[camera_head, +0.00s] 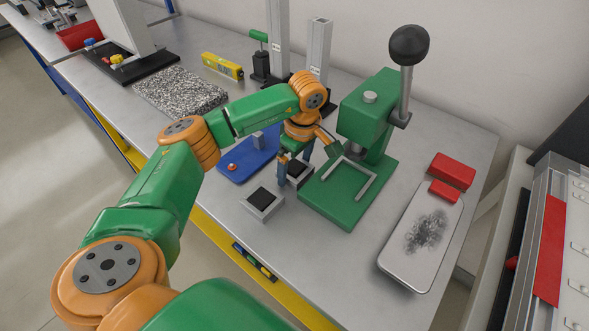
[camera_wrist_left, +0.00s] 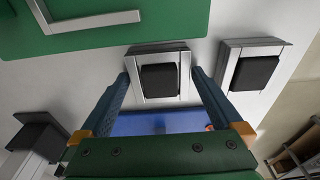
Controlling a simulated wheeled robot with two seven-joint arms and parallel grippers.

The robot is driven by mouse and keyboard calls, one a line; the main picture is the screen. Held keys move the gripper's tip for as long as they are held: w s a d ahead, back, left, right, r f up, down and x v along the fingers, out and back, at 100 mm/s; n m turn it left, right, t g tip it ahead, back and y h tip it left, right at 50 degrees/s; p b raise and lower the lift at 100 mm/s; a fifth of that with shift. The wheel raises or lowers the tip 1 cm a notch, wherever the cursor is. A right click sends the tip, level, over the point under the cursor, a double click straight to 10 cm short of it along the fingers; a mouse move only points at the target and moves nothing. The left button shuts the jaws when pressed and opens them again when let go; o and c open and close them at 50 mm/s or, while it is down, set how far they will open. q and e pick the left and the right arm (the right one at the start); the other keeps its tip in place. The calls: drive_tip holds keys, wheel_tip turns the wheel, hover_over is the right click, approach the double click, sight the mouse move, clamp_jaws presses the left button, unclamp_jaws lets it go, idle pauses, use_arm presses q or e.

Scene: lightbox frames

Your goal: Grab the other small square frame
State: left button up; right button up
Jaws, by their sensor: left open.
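Two small square silver frames, each around a black block, sit on the grey table. One small square frame (camera_head: 262,205) stands free at the front; it also shows at right in the left wrist view (camera_wrist_left: 230,92). The other small square frame (camera_head: 299,181) is beside the green press base; in the left wrist view (camera_wrist_left: 160,96) it lies between my fingers. My left gripper (camera_head: 295,167) is open, with its two blue fingers on either side of that frame. In the left wrist view the fingertips (camera_wrist_left: 160,75) are close to its sides; contact cannot be told.
A green press (camera_head: 368,107) with a black-knobbed lever stands on a green plate (camera_head: 345,208) with an L-shaped metal guide. A blue plate (camera_head: 240,168) is behind the gripper. A metal tray (camera_head: 405,268) and red blocks (camera_head: 452,171) are at right.

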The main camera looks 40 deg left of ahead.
use_arm(q)
drive_tip(key=c, duration=1.2)
drive_tip(key=shift+r, duration=0.1)
drive_tip(key=shift+c, duration=0.2)
